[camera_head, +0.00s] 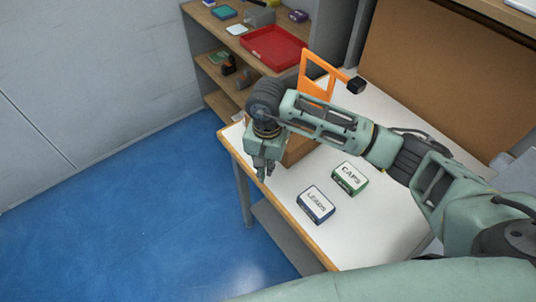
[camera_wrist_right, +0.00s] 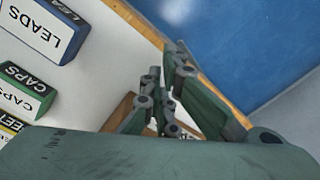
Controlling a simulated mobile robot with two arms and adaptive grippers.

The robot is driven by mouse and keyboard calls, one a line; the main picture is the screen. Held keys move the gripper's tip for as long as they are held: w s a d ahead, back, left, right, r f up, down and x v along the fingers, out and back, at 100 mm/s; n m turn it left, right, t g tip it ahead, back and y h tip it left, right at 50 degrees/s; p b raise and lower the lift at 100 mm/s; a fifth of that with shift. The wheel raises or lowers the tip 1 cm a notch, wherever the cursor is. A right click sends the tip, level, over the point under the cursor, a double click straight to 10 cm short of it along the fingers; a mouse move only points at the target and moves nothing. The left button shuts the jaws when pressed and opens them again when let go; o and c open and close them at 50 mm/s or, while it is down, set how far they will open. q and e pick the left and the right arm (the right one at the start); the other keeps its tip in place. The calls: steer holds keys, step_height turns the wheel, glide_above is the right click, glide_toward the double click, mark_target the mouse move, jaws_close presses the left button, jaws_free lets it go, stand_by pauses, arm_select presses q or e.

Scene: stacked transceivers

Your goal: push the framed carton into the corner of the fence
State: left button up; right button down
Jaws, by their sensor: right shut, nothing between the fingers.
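My right gripper (camera_head: 262,168) is shut and empty, pointing down near the left edge of the white table (camera_head: 376,225). Its fingers also show in the right wrist view (camera_wrist_right: 168,92). A brown carton (camera_head: 301,150) shows just right of the gripper, mostly hidden behind my arm; I cannot tell whether they touch. In the wrist view a brown piece with white on it (camera_wrist_right: 118,113) shows beyond the fingers. An orange upright piece with openings (camera_head: 318,78) stands behind my arm and may be part of the fence; its lower part is hidden. My left gripper is out of view.
A blue LEADS box (camera_head: 316,203) and a green CAPS box (camera_head: 350,178) sit on the table's front part. A yellow-black box (camera_wrist_right: 8,130) shows in the wrist view. A shelf with a red tray (camera_head: 273,48) stands behind. The table's front right is clear.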

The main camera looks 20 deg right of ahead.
mark_target(268, 181)
step_height(268, 181, down, 4)
steer(key=shift+s+r+p, duration=0.1)
steer(key=shift+r+p, duration=0.05)
steer(key=shift+p, duration=0.25)
steer(key=w+d, duration=0.1)
steer(key=w+p, duration=0.1)
steer(key=shift+w+d, duration=0.35)
steer(key=shift+d, duration=0.05)
steer(key=shift+w+d+f, duration=0.2)
steer(key=shift+w+d, duration=0.05)
steer(key=shift+w, duration=0.1)
steer(key=shift+w+d+f+b, duration=0.15)
steer(key=shift+w+d+b, duration=0.3)
steer(key=shift+b, duration=0.75)
steer(key=shift+w+b, duration=0.2)
steer(key=shift+b, duration=0.2)
steer(key=shift+r, duration=0.25)
